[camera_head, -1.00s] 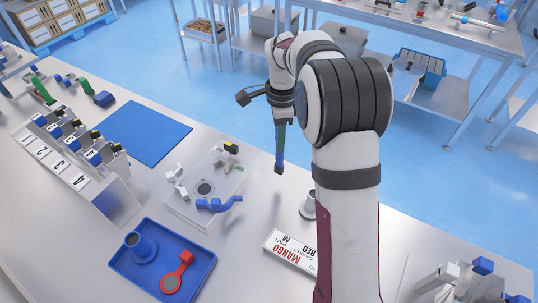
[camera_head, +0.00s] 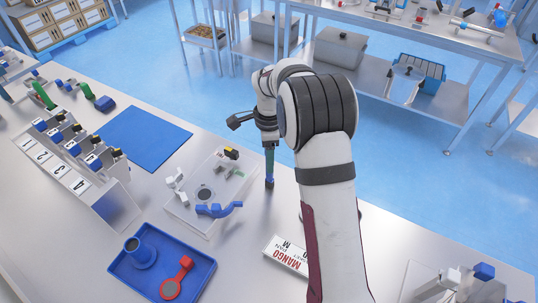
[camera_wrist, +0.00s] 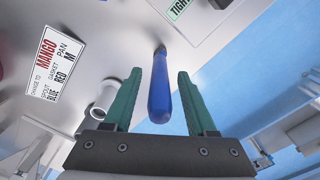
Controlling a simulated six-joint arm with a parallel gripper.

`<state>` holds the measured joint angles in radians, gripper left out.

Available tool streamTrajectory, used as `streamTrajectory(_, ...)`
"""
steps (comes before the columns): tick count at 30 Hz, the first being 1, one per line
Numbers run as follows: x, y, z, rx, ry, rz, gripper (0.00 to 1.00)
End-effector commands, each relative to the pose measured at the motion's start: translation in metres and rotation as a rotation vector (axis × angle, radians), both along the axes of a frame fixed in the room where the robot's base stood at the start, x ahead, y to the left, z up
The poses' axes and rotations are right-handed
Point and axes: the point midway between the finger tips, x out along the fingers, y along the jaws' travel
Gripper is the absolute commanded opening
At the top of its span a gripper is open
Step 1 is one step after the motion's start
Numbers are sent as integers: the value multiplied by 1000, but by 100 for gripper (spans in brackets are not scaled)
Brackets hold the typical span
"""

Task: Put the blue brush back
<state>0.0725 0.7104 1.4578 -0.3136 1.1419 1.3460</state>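The blue brush (camera_wrist: 159,90) is between the two green fingers of my gripper (camera_wrist: 158,78), its handle toward the wrist and its dark tip pointing away. Thin gaps show beside the handle, but the brush moves along with the gripper. In the head view my gripper (camera_head: 270,150) points down above the rear edge of the bench, right of the clear plate, with the brush's blue lower part (camera_head: 269,183) below the fingers. The brush looks nearly upright. Its height above the bench is hard to judge.
A clear plate (camera_head: 183,213) with small fittings and a curved blue piece (camera_head: 218,210) lies left of the brush. A blue tray (camera_head: 204,278), a blue mat (camera_head: 150,137) and a numbered rack (camera_head: 78,185) stand further left.

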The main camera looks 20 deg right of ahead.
Motion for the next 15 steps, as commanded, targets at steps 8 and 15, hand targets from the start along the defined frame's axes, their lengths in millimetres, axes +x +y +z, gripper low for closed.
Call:
streamTrajectory(8,1,0,9,-1,-4,0,57)
streamTrajectory(15,1,0,75,0,-6,-1,57)
